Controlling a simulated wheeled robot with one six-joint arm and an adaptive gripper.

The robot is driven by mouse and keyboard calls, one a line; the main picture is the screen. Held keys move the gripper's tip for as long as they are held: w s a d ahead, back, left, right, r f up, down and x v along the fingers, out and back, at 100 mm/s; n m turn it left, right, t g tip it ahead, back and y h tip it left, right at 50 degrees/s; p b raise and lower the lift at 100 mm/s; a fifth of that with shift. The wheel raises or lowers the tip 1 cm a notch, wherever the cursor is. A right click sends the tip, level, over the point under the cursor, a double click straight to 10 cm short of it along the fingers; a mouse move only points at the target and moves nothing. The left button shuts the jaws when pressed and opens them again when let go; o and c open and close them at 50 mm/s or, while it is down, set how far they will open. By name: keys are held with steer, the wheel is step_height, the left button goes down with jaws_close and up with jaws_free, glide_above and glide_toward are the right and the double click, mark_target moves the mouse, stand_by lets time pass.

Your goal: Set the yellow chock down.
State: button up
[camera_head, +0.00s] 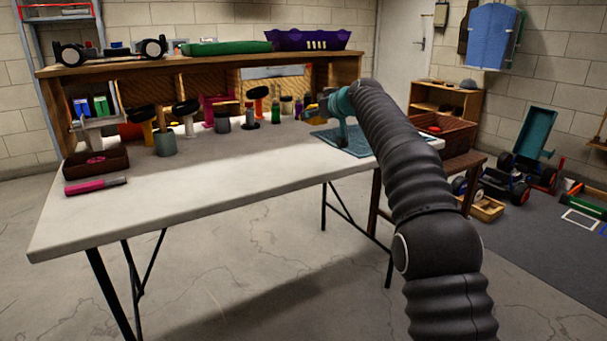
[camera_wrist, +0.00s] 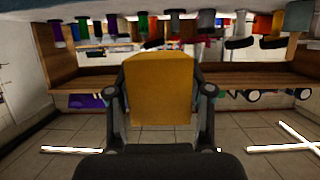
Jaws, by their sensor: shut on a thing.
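The yellow chock (camera_wrist: 158,88) fills the middle of the wrist view, between the two dark fingers of my gripper (camera_wrist: 162,92). My gripper is shut on it. I cannot tell the exact gap between the chock and the table.
A wooden shelf (camera_head: 200,62) runs along the table's back, with several bottles, pots and tools under it. A dark red box (camera_head: 97,162) and a pink-black tool (camera_head: 96,186) lie at the left. The front and middle of the table are clear.

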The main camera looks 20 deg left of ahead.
steer(key=shift+s+a+f+b, duration=0.15)
steer(key=shift+s+a+b, duration=0.15)
steer(key=shift+s+b, duration=0.1)
steer(key=b, duration=0.5)
glide_above(297, 174)
step_height(297, 174, down, 6)
steer(key=shift+f, duration=0.25)
steer(key=shift+f+b, duration=0.75)
steer(key=shift+f, duration=1.25)
steer(key=shift+f, duration=0.15)
steer(key=o, duration=1.2)
steer(key=shift+s+r, duration=0.1)
steer(key=shift+r, duration=0.15)
steer(key=b+v, duration=0.1)
steer(key=v, duration=1.1)
steer(key=shift+d+f, duration=0.1)
steer(key=shift+d, duration=0.05)
